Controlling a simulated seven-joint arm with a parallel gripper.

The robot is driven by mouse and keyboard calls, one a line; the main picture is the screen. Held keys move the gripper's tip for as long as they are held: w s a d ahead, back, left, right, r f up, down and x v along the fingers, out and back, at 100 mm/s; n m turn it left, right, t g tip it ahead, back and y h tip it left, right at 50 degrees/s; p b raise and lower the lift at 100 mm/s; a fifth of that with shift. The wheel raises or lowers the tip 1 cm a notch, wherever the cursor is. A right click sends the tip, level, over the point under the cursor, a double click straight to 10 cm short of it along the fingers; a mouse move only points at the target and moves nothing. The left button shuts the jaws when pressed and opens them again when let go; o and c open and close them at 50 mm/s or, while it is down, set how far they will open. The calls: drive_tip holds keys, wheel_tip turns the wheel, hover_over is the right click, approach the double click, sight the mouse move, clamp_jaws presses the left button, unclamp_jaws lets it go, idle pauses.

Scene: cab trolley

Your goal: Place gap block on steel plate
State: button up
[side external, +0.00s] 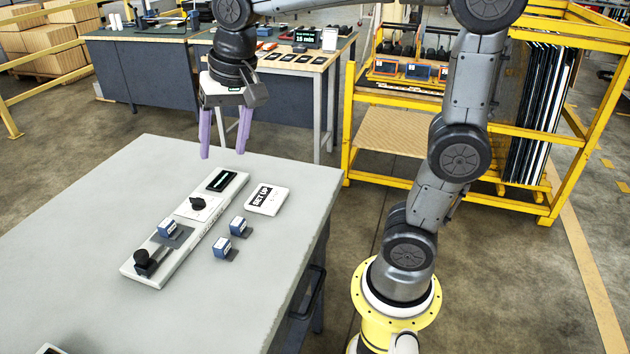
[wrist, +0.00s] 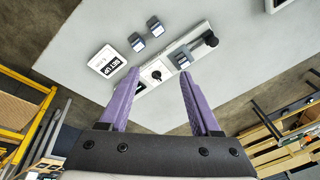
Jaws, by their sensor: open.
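Three small blue-and-white blocks are in view; I cannot tell which is the gap block. Two stand on the bare table, a farther one (side external: 238,225) and a nearer one (side external: 222,246); they also show in the wrist view as one block (wrist: 155,27) and another (wrist: 137,42). The third block (side external: 167,228) sits on a white fixture strip, on a grey square plate (side external: 183,237) that looks like the steel plate. My gripper (side external: 223,154) is open and empty, raised above the far end of the table, its purple fingers pointing down, apart from all blocks.
The white strip (side external: 206,232) also carries a dark display (side external: 221,181), a black knob (side external: 198,204) and a black clamp-like part (side external: 148,262). A "SET UP" card (side external: 267,199) lies beside it. A yellow rack stands behind.

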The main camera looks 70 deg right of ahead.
drive_tip(key=s+f+n+t, duration=0.1)
drive_tip(key=s+n, duration=0.3)
drive_tip(key=s, duration=0.4)
drive_tip(key=s+f+n+t, duration=0.1)
drive_tip(key=s+f+n, duration=0.3)
drive_tip(key=s, duration=0.4)
drive_tip(key=shift+d+f+t, duration=0.15)
drive_tip(key=shift+d+t, duration=0.15)
drive_tip(key=shift+d, duration=0.05)
idle(1.0)
